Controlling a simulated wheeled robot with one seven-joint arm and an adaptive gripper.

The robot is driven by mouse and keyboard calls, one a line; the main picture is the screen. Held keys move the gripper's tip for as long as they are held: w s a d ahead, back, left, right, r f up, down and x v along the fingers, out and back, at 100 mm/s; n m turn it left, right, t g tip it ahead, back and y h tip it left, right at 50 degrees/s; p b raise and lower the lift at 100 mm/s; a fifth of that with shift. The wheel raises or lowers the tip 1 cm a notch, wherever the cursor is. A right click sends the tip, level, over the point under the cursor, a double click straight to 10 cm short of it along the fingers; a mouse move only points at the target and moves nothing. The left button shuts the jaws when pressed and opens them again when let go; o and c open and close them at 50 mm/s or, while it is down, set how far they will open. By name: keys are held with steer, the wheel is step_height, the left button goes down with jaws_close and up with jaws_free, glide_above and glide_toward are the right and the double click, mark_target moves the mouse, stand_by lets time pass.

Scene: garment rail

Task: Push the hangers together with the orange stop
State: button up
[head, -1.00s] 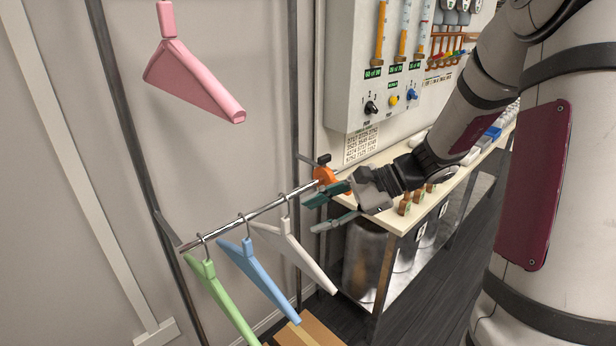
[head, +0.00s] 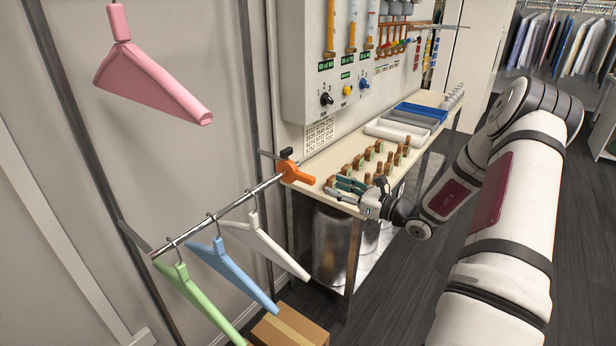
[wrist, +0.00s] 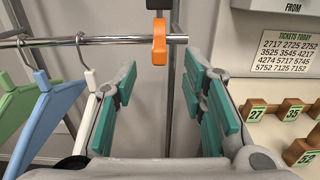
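The orange stop (head: 290,172) sits on the metal rail (head: 234,208) near its right end. In the wrist view the orange stop (wrist: 159,42) hangs from the rail, ahead of and above my fingers. Green (head: 200,292), blue (head: 234,268) and white (head: 264,242) hangers hang on the rail to the left of the stop, spaced apart. My gripper (head: 343,188) is to the right of the stop, away from it. In the wrist view my gripper (wrist: 162,115) has its teal finger pads spread wide with nothing between them.
A pink hanger (head: 150,75) shows at upper left. The bench (head: 328,160) beside the rail holds numbered wooden tags and trays (head: 420,113). A control panel (head: 340,60) is on the wall behind. A cardboard box (head: 292,328) stands below the hangers.

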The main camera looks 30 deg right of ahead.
mark_target(314, 179)
steer(key=x, duration=1.1)
jaws_close()
